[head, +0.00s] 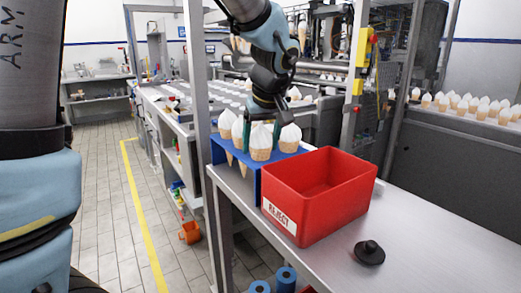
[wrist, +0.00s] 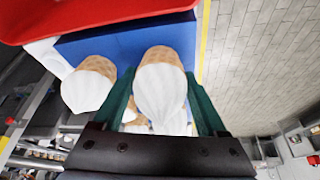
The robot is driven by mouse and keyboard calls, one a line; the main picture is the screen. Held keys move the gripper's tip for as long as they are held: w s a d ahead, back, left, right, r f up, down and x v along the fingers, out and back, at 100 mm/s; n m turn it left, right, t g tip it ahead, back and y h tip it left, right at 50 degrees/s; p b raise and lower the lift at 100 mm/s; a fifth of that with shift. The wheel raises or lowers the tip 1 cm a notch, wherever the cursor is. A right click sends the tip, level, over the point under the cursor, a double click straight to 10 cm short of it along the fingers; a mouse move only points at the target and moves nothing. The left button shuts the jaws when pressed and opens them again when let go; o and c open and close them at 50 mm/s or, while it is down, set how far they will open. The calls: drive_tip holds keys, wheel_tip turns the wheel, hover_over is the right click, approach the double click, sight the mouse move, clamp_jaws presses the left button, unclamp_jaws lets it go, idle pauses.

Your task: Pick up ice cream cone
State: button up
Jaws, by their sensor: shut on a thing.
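My gripper (head: 261,134) reaches down from above onto the blue cone holder (head: 218,151). Its green fingers are shut on an ice cream cone (head: 261,150) with white cream and a tan waffle body, one finger on each side. In the wrist view the held cone (wrist: 160,90) sits between the two fingertips (wrist: 162,88). The cone looks upright at the holder; I cannot tell whether it is lifted. Another cone (head: 290,138) stands to its right, and it also shows in the wrist view (wrist: 90,85). More cones (head: 227,124) stand to the left.
A red bin labelled REJECT (head: 318,190) stands directly in front of the holder, open and empty where visible. A black knobbed disc (head: 369,252) lies on the metal table (head: 440,240). A grey post (head: 200,90) rises to the left. Several cones (head: 470,105) line a conveyor behind.

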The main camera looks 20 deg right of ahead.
wheel_tip(320, 180, up, 9)
drive_tip(key=shift+f+b, duration=0.1)
drive_tip(key=shift+b, duration=0.3)
drive_tip(key=shift+r, duration=0.6)
